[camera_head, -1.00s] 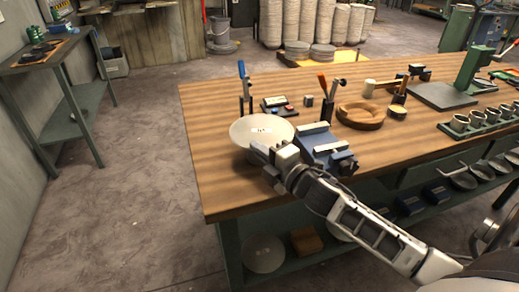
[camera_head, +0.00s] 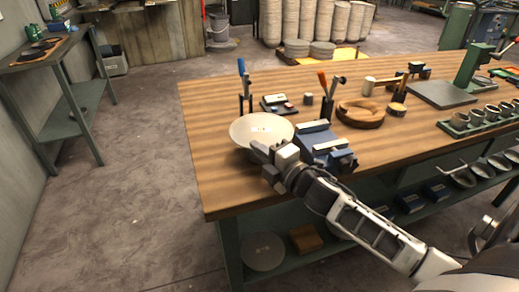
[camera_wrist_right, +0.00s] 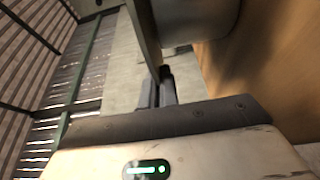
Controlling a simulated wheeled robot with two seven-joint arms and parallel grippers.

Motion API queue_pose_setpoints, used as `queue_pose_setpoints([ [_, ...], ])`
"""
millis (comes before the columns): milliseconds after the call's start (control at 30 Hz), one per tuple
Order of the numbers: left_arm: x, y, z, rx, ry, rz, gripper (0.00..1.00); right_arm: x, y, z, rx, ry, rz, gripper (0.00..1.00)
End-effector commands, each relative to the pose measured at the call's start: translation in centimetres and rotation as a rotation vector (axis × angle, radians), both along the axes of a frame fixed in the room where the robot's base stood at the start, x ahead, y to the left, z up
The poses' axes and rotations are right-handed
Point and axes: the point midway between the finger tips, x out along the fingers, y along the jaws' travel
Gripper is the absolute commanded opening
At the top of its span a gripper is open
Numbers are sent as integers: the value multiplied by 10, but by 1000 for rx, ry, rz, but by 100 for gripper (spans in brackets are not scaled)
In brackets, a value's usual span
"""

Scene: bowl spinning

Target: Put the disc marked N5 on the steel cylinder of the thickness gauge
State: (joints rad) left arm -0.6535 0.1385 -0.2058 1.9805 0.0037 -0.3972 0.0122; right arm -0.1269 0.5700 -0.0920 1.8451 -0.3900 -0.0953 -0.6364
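A broad pale disc (camera_head: 262,124) with a small label is near the left end of the workbench; the marking is too small to read surely. My right gripper (camera_head: 259,152) is at its near rim. In the right wrist view, the fingers (camera_wrist_right: 162,86) are close together on the thin rim of the disc (camera_wrist_right: 143,36). A grey cylinder (camera_wrist_right: 192,20), perhaps the gauge's steel cylinder, stands between disc and bench there; whether they touch is unclear. The head view hides this cylinder. My left gripper is out of view.
A blue block-shaped device (camera_head: 322,146) stands close right of the disc. A small box with a display (camera_head: 275,102) and upright tools (camera_head: 245,85) are behind it. Another pale labelled disc (camera_head: 263,252) is on the lower shelf. The bench's left front corner is clear.

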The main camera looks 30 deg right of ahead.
Motion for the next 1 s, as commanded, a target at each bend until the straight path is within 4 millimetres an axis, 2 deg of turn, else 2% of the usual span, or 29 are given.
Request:
queue_pose_setpoints([
  [767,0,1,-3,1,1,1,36,0,0,-4,-1,-1,0,0],
  [800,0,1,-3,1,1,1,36,0,0,-4,-1,-1,0,14],
  [867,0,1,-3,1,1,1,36,0,0,-4,-1,-1,0,28],
  [1000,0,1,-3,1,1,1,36,0,0,-4,0,-1,0,28],
])
